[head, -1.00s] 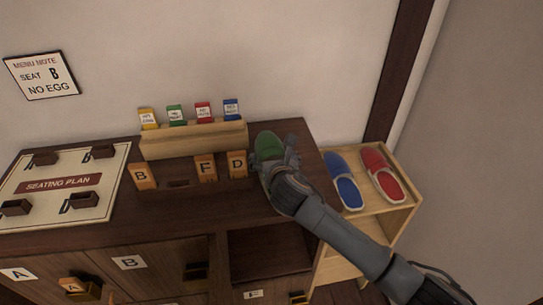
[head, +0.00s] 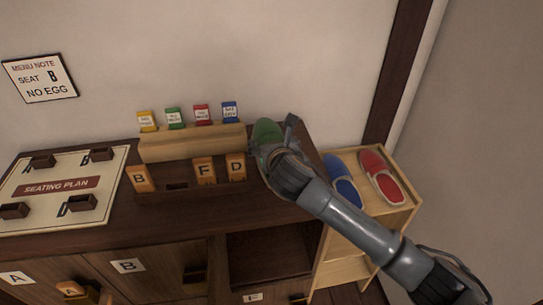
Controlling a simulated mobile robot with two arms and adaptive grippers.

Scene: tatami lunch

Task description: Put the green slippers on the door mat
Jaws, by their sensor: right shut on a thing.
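A green slipper (head: 267,131) is in the grasp of my right gripper (head: 276,147), above the right end of the dark cabinet top. The gripper's wrist hides much of the slipper, and I cannot tell whether the slipper touches the cabinet. Only this one green slipper shows; no door mat is in view. My left gripper is not in view.
A light wooden shelf (head: 397,217) at the right holds a blue slipper (head: 342,181) and a red pair (head: 381,177). The dark cabinet (head: 200,218) bears lettered wooden tags, a wooden card stand (head: 192,145) and a seating plan board (head: 100,207).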

